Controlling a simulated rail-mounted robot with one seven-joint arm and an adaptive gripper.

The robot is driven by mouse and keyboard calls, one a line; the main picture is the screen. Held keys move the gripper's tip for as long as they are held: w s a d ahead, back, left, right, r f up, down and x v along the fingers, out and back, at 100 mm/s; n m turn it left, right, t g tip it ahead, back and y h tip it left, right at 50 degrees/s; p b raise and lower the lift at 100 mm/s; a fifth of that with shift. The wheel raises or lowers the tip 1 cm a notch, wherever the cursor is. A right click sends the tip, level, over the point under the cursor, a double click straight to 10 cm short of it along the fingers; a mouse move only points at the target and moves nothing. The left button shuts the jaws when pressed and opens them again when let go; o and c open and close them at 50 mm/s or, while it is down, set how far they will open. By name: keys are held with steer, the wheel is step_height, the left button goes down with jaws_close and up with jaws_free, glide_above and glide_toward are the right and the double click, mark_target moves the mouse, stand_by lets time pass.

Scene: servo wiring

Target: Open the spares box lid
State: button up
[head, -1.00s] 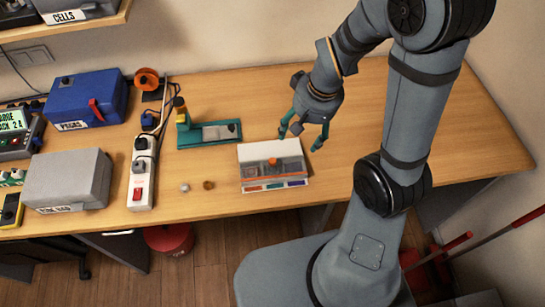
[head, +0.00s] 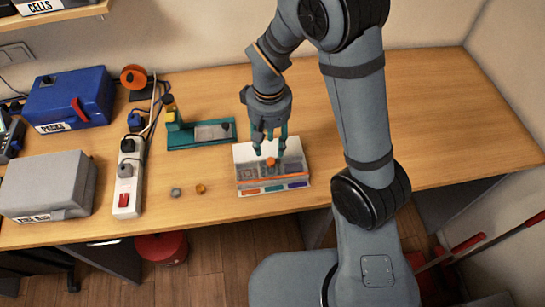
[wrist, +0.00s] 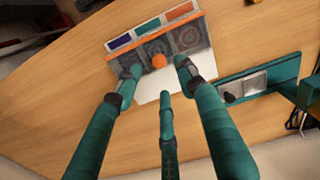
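The spares box (head: 251,181) is a low pale case near the table's front edge, with a clear lid and an orange knob (head: 270,162) on top. Orange, purple and teal labels line its front. The lid looks closed. My gripper (head: 270,151) is above the box, its fingers pointing down around the knob's far side. In the wrist view the box (wrist: 149,95) lies beyond the fingertips and the orange knob (wrist: 159,62) shows between the spread teal fingers (wrist: 160,76). The gripper is open and empty. I cannot tell whether a fingertip touches the lid.
A teal fixture (head: 190,140) stands behind and left of the box. Two small round parts (head: 188,191) lie left of it. A white power strip (head: 128,180), a grey case (head: 50,185) and a blue case (head: 65,97) are farther left. The table right of the box is clear.

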mark_target(272, 161)
steer(key=f, duration=0.7)
steer(key=shift+w+d+f+p, duration=0.1)
steer(key=shift+d+f+p, duration=0.1)
steer(key=shift+f+p, duration=0.15)
steer(key=shift+c, duration=0.6)
jaws_close()
